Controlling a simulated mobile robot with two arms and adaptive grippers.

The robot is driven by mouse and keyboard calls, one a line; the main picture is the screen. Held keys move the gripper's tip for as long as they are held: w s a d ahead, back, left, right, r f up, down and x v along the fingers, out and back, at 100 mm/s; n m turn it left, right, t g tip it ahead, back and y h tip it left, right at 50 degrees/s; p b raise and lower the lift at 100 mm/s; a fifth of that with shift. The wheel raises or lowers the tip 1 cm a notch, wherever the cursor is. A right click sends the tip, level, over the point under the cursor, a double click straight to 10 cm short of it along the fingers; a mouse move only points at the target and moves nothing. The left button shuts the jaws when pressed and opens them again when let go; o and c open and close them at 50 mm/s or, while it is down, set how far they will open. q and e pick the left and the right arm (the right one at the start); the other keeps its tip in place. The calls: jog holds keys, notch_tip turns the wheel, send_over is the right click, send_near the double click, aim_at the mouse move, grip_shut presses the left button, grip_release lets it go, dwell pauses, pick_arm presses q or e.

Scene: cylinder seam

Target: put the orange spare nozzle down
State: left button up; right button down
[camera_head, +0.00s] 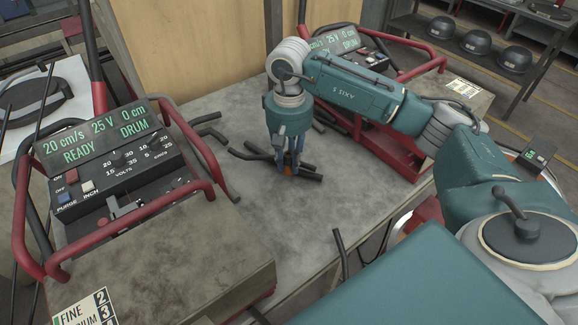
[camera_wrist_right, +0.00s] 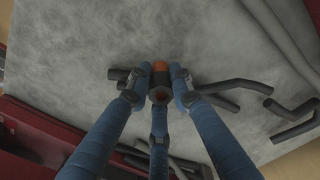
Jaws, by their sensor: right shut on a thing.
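My right gripper (camera_head: 288,160) points down at the middle of the grey worktop. Its blue fingers are shut on the orange spare nozzle (camera_wrist_right: 160,96), which shows between the fingertips in the right wrist view. In the head view only a little orange shows behind the fingers. The nozzle is low, close to the worktop; I cannot tell whether it touches. My left gripper is not in view.
Several dark bent rods (camera_wrist_right: 293,112) lie on the worktop (camera_head: 225,100) around the gripper. A red-framed control unit with a display (camera_head: 95,140) stands at the left, another (camera_head: 333,42) behind the arm. Bare worktop shows left of and in front of the gripper.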

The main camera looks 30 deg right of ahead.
notch_tip(320, 180, down, 3)
jog(key=shift+f+p, duration=0.15)
jog(key=shift+p, duration=0.35)
jog(key=shift+f, duration=0.25)
jog(key=c, duration=1.8)
grip_release()
jog(key=shift+o, duration=1.2)
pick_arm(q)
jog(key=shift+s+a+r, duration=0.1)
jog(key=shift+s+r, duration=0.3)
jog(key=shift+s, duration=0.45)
